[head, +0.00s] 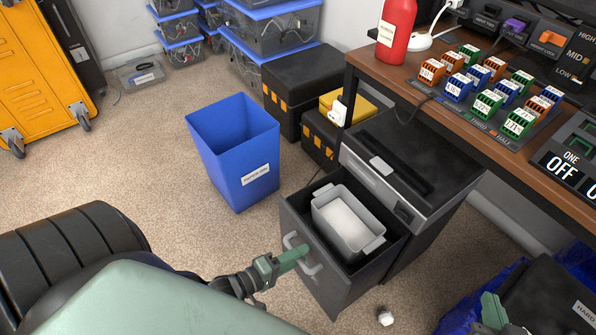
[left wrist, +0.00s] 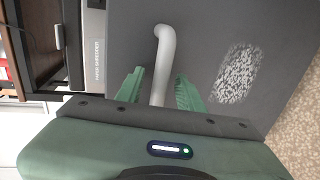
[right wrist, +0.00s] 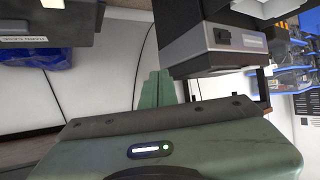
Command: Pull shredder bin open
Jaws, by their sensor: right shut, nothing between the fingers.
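The shredder (head: 410,165) stands under the desk's end. Its dark bin (head: 340,275) is pulled out at the front, and a light grey inner tub (head: 372,245) shows inside it. My left gripper (head: 300,255) is at the pale curved handle (head: 313,268) on the bin's front. In the left wrist view the fingers (left wrist: 160,90) stand apart on both sides of the handle (left wrist: 164,50), with gaps visible. My right gripper (head: 494,312) is at the lower right in the head view, away from the bin. Its fingers (right wrist: 155,88) are together and empty.
A blue waste bin (head: 232,150) stands left of the shredder. Dark cases (head: 300,85) stand behind it. A white crumpled piece (head: 385,318) lies on the floor by the bin. A blue bag (head: 480,295) is at the lower right.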

